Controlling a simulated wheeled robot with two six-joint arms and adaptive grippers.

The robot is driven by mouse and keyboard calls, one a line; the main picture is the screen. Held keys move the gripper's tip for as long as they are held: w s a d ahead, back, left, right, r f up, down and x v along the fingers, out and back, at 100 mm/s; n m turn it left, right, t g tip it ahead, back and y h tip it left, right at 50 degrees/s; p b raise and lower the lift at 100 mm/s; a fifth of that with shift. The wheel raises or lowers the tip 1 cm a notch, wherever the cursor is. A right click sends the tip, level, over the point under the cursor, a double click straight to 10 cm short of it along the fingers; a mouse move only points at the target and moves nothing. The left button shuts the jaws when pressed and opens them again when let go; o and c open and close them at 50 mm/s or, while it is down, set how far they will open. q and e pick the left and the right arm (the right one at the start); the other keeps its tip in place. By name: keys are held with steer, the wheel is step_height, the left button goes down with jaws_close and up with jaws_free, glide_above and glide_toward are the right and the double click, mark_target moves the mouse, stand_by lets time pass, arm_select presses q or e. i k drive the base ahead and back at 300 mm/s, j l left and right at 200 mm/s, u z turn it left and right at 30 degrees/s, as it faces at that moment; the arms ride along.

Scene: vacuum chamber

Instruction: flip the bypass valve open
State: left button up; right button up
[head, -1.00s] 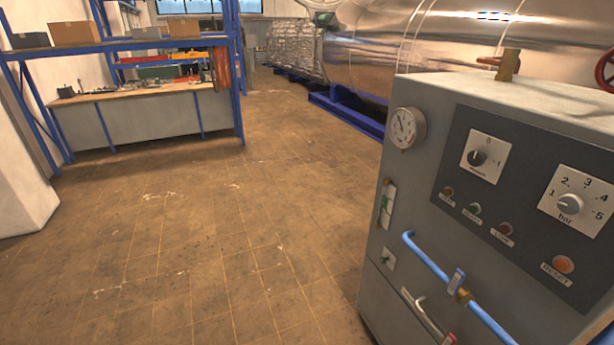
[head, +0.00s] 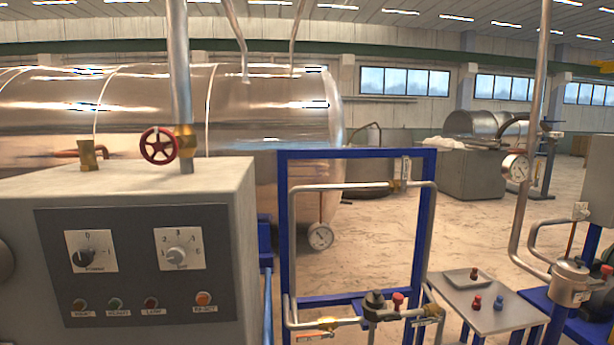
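A blue frame (head: 432,215) stands right of the grey cabinet and carries a grey pipe loop (head: 360,187). A brass valve (head: 396,186) with an upright light handle (head: 406,168) sits at the loop's top right; it may be the bypass valve, but its label is unreadable. Neither of my grippers is in view.
The grey cabinet (head: 245,215) with its dark control panel (head: 130,262) fills the lower left. A red handwheel (head: 158,146) is above it. A small table (head: 510,312) with a tray and small knobbed parts stands right. Open floor (head: 485,232) lies behind.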

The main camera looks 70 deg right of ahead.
mark_target(405, 159)
steer(key=z, duration=3.05)
steer(key=i+l, duration=0.2)
steer(key=i+l+u, duration=0.1)
steer(key=l, duration=0.35)
steer(key=i+l, duration=0.25)
steer(key=i+l+u, duration=0.1)
steer(key=l, duration=0.3)
steer(key=i+l, duration=0.2)
steer(key=l, duration=0.15)
steer(key=i+l+u, duration=0.1)
steer(key=l, duration=0.2)
steer(key=i, duration=0.05)
